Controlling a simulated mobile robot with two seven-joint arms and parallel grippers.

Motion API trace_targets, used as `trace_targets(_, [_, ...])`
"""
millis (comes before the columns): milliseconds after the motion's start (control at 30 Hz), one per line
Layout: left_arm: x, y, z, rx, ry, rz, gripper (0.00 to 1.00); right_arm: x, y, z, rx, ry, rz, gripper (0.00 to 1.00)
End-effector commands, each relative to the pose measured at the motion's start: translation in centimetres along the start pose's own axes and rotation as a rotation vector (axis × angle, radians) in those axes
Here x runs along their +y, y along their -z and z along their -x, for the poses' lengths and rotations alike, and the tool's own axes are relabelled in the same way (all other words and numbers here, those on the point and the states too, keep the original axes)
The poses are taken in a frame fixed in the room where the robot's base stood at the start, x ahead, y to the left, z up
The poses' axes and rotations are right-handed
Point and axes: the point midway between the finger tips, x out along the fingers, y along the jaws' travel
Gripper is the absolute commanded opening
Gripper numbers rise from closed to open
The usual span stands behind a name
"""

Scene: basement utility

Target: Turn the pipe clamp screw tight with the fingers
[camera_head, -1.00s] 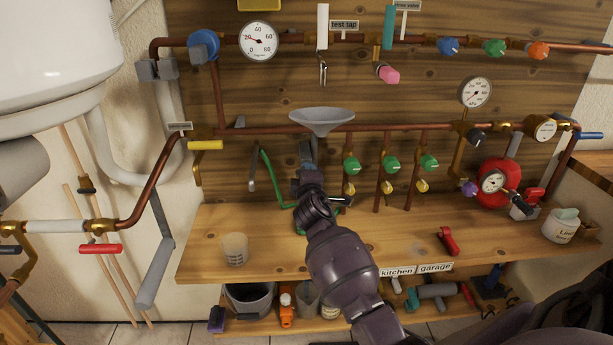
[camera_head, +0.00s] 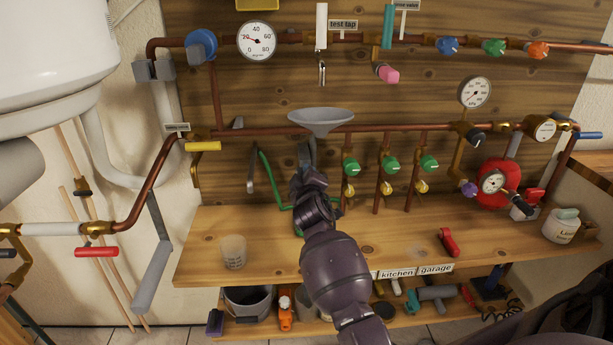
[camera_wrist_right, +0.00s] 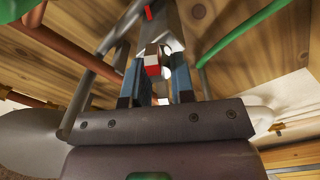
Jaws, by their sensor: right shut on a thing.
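My right gripper (camera_head: 308,172) is just below the grey funnel on the copper pipe, in front of the wooden board. In the right wrist view, its two blue-grey fingers (camera_wrist_right: 155,85) are closed on a small red-and-white piece (camera_wrist_right: 153,65). This piece appears to be the pipe clamp screw, with grey metal parts around it. In the head view, my gripper and wrist hide the screw and clamp. How tight the screw is cannot be seen. My left gripper is not in view.
The grey funnel (camera_head: 320,121) is close above my right gripper. Green-handled valves (camera_head: 351,166) stand to its right, and a green hose (camera_head: 268,178) hangs to its left. A clear cup (camera_head: 233,252) and a red clip-like object (camera_head: 448,242) rest on the wooden shelf.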

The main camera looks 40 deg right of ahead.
Motion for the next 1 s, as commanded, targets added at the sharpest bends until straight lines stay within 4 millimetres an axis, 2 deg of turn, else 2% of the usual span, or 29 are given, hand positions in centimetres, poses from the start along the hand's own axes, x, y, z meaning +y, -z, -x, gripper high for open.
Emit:
trace_targets(233, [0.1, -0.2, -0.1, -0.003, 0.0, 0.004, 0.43, -0.2, 0.0, 0.1, -0.001, 0.003, 0.001, 0.0])
trace_targets(267, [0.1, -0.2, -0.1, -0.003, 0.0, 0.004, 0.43, -0.2, 0.0, 0.1, -0.001, 0.003, 0.001, 0.28])
trace_targets(300, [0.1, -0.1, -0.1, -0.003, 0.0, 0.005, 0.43, -0.2, 0.0, 0.0, 0.0, 0.003, 0.001, 0.34])
trace_targets(333, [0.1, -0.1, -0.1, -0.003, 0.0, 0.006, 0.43, -0.2, 0.0, 0.0, 0.0, 0.003, 0.001, 0.35])
trace_targets(667, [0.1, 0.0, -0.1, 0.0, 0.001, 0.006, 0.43, -0.1, 0.0, 0.3, 0.0, 0.001, 0.001, 0.35])
trace_targets(833, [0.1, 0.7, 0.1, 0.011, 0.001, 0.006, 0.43, 0.1, 0.1, 2.3, 0.0, 0.0, 0.0, 0.35])
trace_targets(1000, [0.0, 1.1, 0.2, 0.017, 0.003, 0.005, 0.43, 0.1, 0.1, 5.5, 0.0, 0.001, -0.002, 0.35])
